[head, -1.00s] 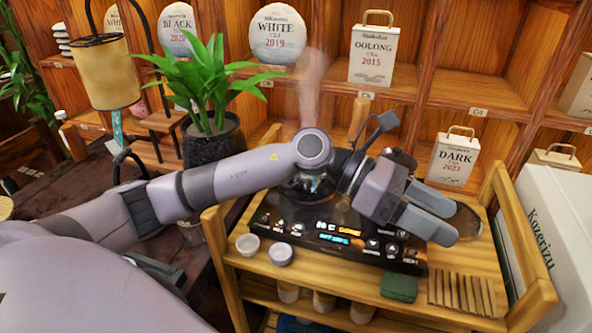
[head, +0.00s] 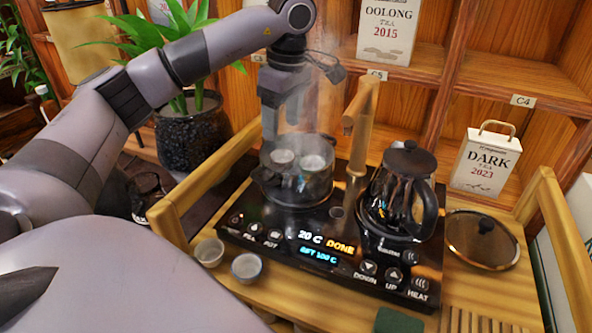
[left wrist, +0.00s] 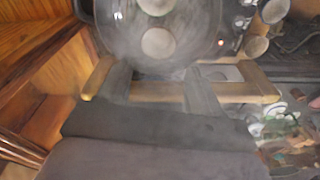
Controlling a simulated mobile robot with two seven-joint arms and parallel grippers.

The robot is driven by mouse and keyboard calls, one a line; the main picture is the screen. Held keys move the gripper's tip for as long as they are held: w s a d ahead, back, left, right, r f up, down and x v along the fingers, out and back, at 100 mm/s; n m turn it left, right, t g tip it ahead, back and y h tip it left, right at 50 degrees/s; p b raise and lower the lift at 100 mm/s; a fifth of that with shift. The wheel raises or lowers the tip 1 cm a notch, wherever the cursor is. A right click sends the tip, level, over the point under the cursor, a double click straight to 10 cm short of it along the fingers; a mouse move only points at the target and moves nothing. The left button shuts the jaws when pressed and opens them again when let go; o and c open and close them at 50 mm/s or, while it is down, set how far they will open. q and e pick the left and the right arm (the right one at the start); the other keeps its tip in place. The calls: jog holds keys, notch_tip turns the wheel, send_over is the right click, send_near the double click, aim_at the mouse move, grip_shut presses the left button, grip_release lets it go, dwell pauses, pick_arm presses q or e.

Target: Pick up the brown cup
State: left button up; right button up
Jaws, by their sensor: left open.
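Two small cups sit inside a steaming glass pot (head: 292,190) on the black tea stove: one cup (head: 283,159) on the left, another (head: 313,164) on the right. Both look pale greyish through the steam, so I cannot tell which is brown. The left wrist view also shows the pair, a nearer cup (left wrist: 157,43) and a farther cup (left wrist: 156,4). My left gripper (head: 281,138) points down above the pot's back left side, its fingers apart and empty. The open fingers also show in the left wrist view (left wrist: 158,75), short of the nearer cup. My right gripper is out of view.
Two more cups, a left one (head: 209,252) and a right one (head: 247,267), stand in front of the stove (head: 335,262). A wooden post (head: 358,140) and a dark kettle (head: 403,195) stand right of the pot. A round lid (head: 483,240) lies farther right.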

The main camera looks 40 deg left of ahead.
aim_at(283, 151)
pick_arm(q)
jog(key=f, duration=0.7)
jog(key=shift+w+a+f, duration=0.1)
jog(key=shift+a+f, duration=0.1)
jog(key=shift+f, duration=0.15)
jog(key=shift+c, duration=0.3)
jog(key=c, duration=0.7)
